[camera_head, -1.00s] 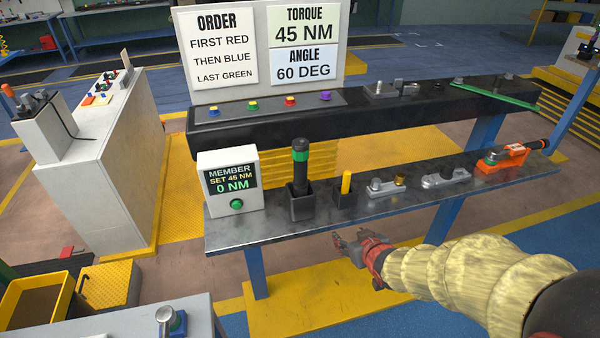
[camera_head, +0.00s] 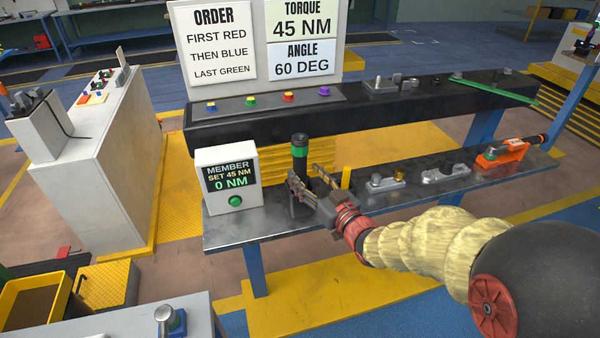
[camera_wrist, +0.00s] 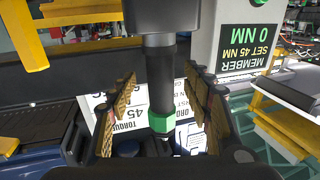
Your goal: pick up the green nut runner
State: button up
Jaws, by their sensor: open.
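The green nut runner (camera_head: 299,152) is a black upright tool with a green band near its top, standing in a black holder (camera_head: 299,207) on the metal shelf. My gripper (camera_head: 305,174) is open at the tool, one finger to each side in the head view, and hides part of its lower body. In the wrist view, the nut runner (camera_wrist: 162,92) runs between the open fingers (camera_wrist: 160,100), with visible gaps on both sides. Its green band shows low in that picture, and the holder (camera_wrist: 168,15) at the top.
The torque display box (camera_head: 228,180) reading 0 NM stands left of the holder. A yellow-handled piece (camera_head: 346,178) stands close right of my gripper. Metal parts (camera_head: 445,172) and an orange tool (camera_head: 502,153) lie further right. A black beam (camera_head: 350,110) and order sign (camera_head: 220,45) are behind.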

aim_at(304, 172)
jog(key=x, duration=0.3)
jog(key=shift+w+a+b, duration=0.15)
jog(key=shift+a+b, duration=0.05)
jog(key=shift+b, duration=0.1)
jog(key=shift+c, duration=1.2)
grip_shut()
jog(key=shift+r, duration=0.15)
